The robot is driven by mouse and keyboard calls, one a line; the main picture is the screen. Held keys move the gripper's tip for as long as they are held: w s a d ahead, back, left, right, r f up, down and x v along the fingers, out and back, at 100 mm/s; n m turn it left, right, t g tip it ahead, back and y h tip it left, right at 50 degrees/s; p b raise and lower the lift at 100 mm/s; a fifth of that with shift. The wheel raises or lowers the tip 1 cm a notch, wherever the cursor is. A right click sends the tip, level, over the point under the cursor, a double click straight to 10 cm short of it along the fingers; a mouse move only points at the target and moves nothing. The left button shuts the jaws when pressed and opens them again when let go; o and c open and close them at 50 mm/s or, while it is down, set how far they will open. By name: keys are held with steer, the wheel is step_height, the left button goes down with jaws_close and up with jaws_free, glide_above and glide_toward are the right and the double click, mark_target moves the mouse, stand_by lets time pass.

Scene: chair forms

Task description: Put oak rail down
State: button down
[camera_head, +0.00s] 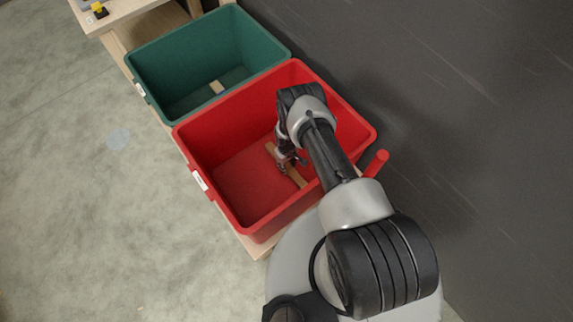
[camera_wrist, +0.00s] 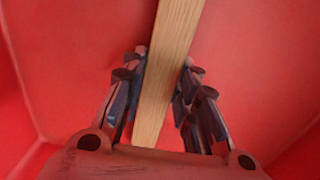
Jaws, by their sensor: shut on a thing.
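The oak rail (camera_head: 297,175) is a light brown wooden bar inside the red crate (camera_head: 188,155). It also shows in the wrist view (camera_wrist: 172,50), running up the picture between the fingers. My gripper (camera_head: 287,165) reaches down into the crate and is shut on the rail, with a finger on each side in the wrist view (camera_wrist: 163,90). Part of the rail is hidden behind my gripper in the head view. I cannot tell whether the rail touches the crate floor.
A green crate (camera_head: 160,101) stands just beyond the red one and holds a small light wooden piece (camera_head: 217,87). A wooden table corner (camera_head: 118,13) is at the top left. The red crate's floor left of my gripper is clear.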

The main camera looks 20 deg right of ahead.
steer(key=shift+f, duration=0.1)
steer(key=c, duration=1.2)
jaws_free()
steer(key=shift+c, duration=0.2)
